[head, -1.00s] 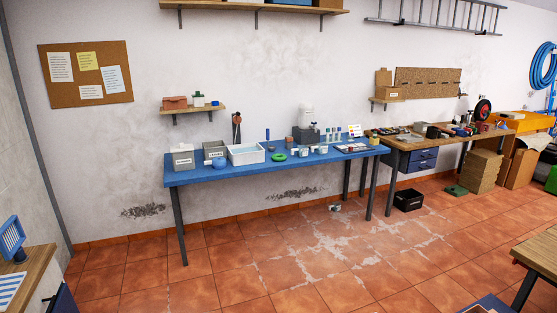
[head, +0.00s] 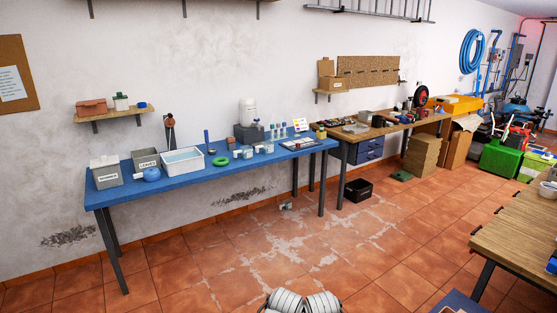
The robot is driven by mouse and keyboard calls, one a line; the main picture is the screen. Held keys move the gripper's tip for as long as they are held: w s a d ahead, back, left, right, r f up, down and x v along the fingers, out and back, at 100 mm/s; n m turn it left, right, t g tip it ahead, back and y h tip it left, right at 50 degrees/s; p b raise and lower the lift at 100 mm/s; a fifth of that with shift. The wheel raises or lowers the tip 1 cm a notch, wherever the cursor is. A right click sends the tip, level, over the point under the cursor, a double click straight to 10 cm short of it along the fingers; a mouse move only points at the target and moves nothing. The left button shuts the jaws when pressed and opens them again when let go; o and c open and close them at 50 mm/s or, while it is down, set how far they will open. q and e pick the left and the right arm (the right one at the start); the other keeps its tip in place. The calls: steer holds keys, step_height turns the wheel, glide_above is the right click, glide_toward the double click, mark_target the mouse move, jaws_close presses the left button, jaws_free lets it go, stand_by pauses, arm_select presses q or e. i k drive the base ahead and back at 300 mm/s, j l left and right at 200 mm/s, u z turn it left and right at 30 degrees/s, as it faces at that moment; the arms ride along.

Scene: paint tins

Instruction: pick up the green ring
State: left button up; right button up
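The green ring (head: 220,161) lies flat on the blue table (head: 125,200) against the back wall. It is near the table's front edge, right of a white tray (head: 183,163) and left of several small pale tins (head: 244,153). Nothing covers it. It is well away from me across the floor. Neither gripper can be made out; only pale rounded parts, which look like mine, show at the bottom edge.
Open tiled floor (head: 240,255) lies before the blue table. A black crate (head: 358,190) stands on the floor by the wooden workbench (head: 400,130). Another wooden table (head: 520,235) juts in at the right. Grey bins (head: 105,172) stand at the blue table's left end.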

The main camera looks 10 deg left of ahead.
mark_target(225, 161)
steer(key=i+j+u, duration=0.3)
steer(key=i, duration=0.65)
steer(key=i+u, duration=0.25)
steer(key=i, duration=0.7)
steer(key=i+z, duration=0.2)
steer(key=i, duration=0.25)
steer(key=i+j+z, duration=0.25)
steer(key=i, duration=0.2)
steer(key=i+j+z, duration=0.2)
steer(key=i, duration=0.25)
steer(key=i+j+z, duration=0.25)
steer(key=i, duration=0.2)
